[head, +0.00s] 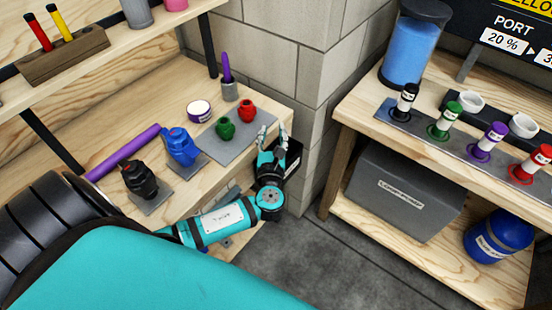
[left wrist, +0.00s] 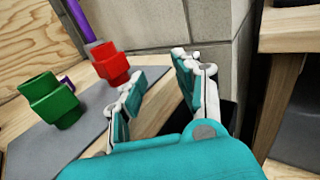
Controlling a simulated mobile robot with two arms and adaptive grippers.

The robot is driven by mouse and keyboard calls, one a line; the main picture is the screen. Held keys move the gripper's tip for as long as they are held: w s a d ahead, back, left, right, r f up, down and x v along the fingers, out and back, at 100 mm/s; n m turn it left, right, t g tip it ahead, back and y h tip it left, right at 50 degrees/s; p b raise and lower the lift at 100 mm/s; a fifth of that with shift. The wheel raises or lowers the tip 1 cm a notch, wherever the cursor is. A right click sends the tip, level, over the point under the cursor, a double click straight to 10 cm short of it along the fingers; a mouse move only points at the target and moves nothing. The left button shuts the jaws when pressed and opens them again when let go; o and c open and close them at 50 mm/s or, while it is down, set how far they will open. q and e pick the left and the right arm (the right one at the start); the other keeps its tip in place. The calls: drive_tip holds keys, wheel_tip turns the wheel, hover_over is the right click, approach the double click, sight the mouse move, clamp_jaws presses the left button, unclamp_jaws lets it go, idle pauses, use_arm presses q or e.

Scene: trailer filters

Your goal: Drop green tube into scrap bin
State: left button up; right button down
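My left gripper (head: 272,134) is over the right end of the workbench (head: 190,95). In the left wrist view its fingers (left wrist: 157,68) are apart with nothing between them. A black open-topped container (head: 293,158), possibly the scrap bin, is beside the gripper at the bench end. It is partly hidden behind the fingers in the left wrist view (left wrist: 227,113), and its inside cannot be seen. No long green tube shows. A short green fitting (head: 225,129) stands on a grey mat, left of the gripper; it also shows in the left wrist view (left wrist: 50,101). My right gripper is not in view.
A red fitting (head: 247,111) stands near the green one. A purple tube (head: 122,153) lies beside blue (head: 181,147) and black (head: 139,181) fittings. A block wall (head: 305,75) rises behind the gripper. The right bench (head: 350,110) holds several capped bottles.

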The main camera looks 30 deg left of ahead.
use_arm(q)
drive_tip(key=v, duration=1.2)
